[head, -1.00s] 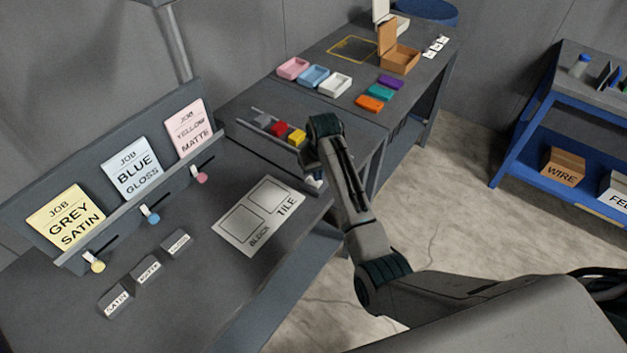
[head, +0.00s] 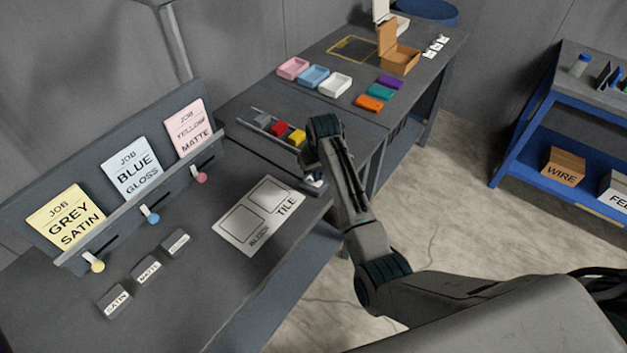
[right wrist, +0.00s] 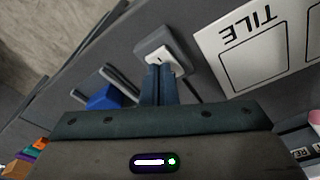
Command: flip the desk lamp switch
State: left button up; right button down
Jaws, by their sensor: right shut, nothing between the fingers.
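The switch (right wrist: 153,48) is a white rocker on a grey base, near the bench edge beside the white TILE card in the right wrist view. In the head view only a small pale part of it (head: 315,183) shows below my right arm. My right gripper (right wrist: 158,70) is shut and empty. Its fingertips are at the rocker's near edge and cover part of it; I cannot tell whether they touch. A grey post (head: 178,45), perhaps the lamp's, rises behind the bench; no lamp head is clearly visible. My left gripper is out of view.
The card with two outlined fields (head: 259,214) lies beside the switch. A rack with grey, red and yellow blocks (head: 278,129) is behind it. Labelled blocks (head: 147,270) and job cards (head: 131,174) stand at the left. The bench front between is clear.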

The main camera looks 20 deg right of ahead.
aim_at(318, 183)
jog(key=shift+f, duration=0.8)
jog(key=shift+r, duration=0.1)
jog(key=shift+r+p, duration=0.55)
jog(key=shift+r, duration=2.9)
jog(key=shift+f, duration=0.1)
